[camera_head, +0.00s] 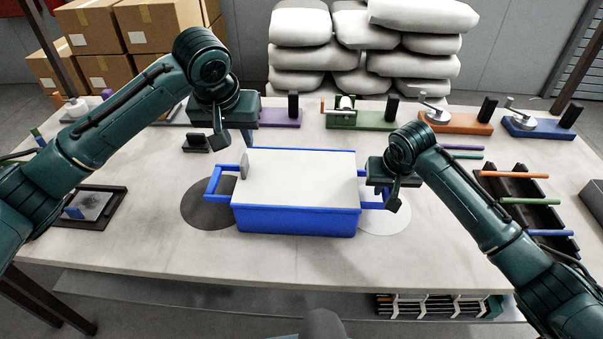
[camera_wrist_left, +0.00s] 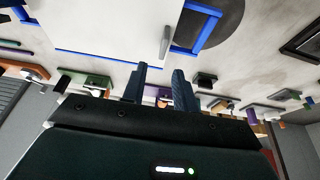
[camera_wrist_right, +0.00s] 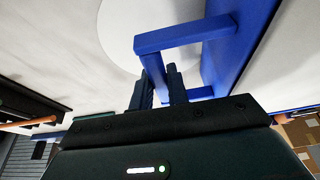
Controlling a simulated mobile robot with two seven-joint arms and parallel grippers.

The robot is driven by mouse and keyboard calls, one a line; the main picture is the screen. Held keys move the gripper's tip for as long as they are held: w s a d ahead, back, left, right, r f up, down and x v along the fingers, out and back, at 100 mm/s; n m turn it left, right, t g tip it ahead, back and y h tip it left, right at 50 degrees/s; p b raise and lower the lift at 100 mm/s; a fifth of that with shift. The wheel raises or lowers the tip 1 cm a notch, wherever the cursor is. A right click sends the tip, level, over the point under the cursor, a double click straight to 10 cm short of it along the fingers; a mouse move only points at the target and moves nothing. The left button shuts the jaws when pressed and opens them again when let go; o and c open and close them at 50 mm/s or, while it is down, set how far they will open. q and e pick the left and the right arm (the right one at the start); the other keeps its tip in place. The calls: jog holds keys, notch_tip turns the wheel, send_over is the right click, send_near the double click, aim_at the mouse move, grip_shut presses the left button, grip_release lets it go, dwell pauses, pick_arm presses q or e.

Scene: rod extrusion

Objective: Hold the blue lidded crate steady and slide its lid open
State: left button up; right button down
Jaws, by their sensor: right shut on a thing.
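The blue crate (camera_head: 296,221) stands upright mid-table with its pale flat lid (camera_head: 300,172) covering the top. A small grey upright tab (camera_head: 244,166) rises at the lid's left end; it also shows in the left wrist view (camera_wrist_left: 165,42). The crate has a blue loop handle on the left (camera_head: 212,184) and another on the right (camera_wrist_right: 185,35). My right gripper (camera_head: 385,194) is shut on the right handle, its fingers either side of a bar. My left gripper (camera_head: 232,140) is open and empty, raised near the crate's back left corner, apart from tab and lid.
Dark (camera_head: 196,205) and white (camera_head: 388,221) discs mark the table on either side of the crate. Coloured fixtures, including a green one (camera_head: 362,119), line the back edge. A dark rack with coloured rods (camera_head: 530,201) is at right. The table's front is clear.

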aim_at(242, 160)
pick_arm(q)
jog(key=shift+s+a+x, duration=0.1)
jog(key=shift+s+x, duration=0.05)
jog(key=shift+x, duration=2.1)
jog(key=shift+s+a+x, duration=0.15)
jog(key=shift+x, duration=2.1)
jog(key=shift+f, duration=0.1)
jog(key=shift+c, duration=0.2)
grip_shut()
jog(key=shift+a, duration=0.1)
jog(key=a, duration=1.4)
jog(key=shift+o, duration=0.7)
grip_release()
jog(key=shift+d, duration=0.2)
